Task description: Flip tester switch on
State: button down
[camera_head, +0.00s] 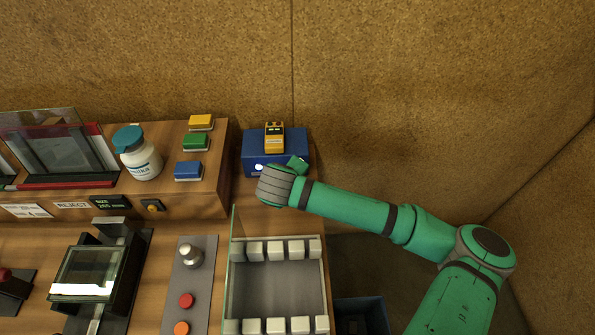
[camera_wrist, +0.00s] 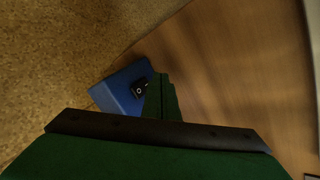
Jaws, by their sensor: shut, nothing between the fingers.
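The tester is a blue box (camera_head: 254,144) at the back of the bench, with a yellow device (camera_head: 274,138) standing on it. In the wrist view the blue box (camera_wrist: 114,90) shows a black rocker switch (camera_wrist: 139,90) marked with a white circle. My gripper (camera_head: 298,163) is at the box's front right in the head view. In the wrist view my gripper's green fingers (camera_wrist: 160,80) are shut and empty, right beside the switch and covering part of it. I cannot tell whether they touch it.
Left of the tester, a raised wooden shelf (camera_head: 210,204) holds yellow, green and blue blocks and a white bottle (camera_head: 140,160). In front is a glass-sided tray (camera_head: 276,290) with several white blocks. A cork-like wall (camera_head: 400,80) stands close behind.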

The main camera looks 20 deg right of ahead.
jog(key=shift+s, duration=0.1)
jog(key=shift+s+a+r, duration=0.1)
jog(key=shift+s+a, duration=0.15)
jog(key=shift+s, duration=0.5)
jog(key=shift+s+a+r, duration=0.1)
jog(key=shift+s+a, duration=0.1)
jog(key=shift+s, duration=0.6)
jog(key=shift+s+a+r, duration=0.1)
jog(key=shift+s+a, duration=0.15)
jog(key=shift+s, duration=0.5)
jog(key=shift+w, duration=0.1)
